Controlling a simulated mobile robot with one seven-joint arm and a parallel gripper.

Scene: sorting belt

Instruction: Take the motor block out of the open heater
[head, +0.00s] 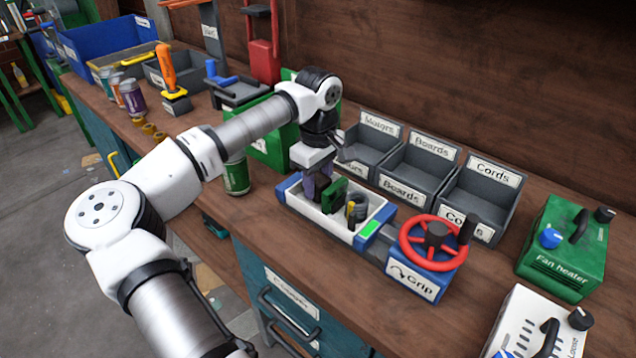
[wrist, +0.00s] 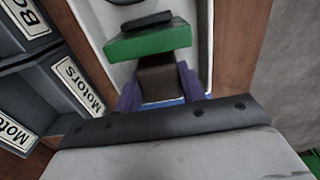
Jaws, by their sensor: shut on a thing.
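The open heater (head: 322,222) is a white shell held between the blue jaws of a clamp on the bench. My gripper (head: 316,188) points down into the heater's left end. In the wrist view its purple fingers (wrist: 160,92) are shut on the brown motor block (wrist: 157,76), beside the green board (wrist: 148,42). The block is within the shell's outline; whether it touches the floor I cannot tell. In the head view the gripper and board hide it.
Grey bins labelled Motors (head: 365,155), Boards (head: 412,170) and Cords (head: 480,205) stand behind the heater. The clamp's red wheel (head: 432,240) is on its right. A green can (head: 236,176) stands left of it. A green fan heater (head: 565,250) stands farther right.

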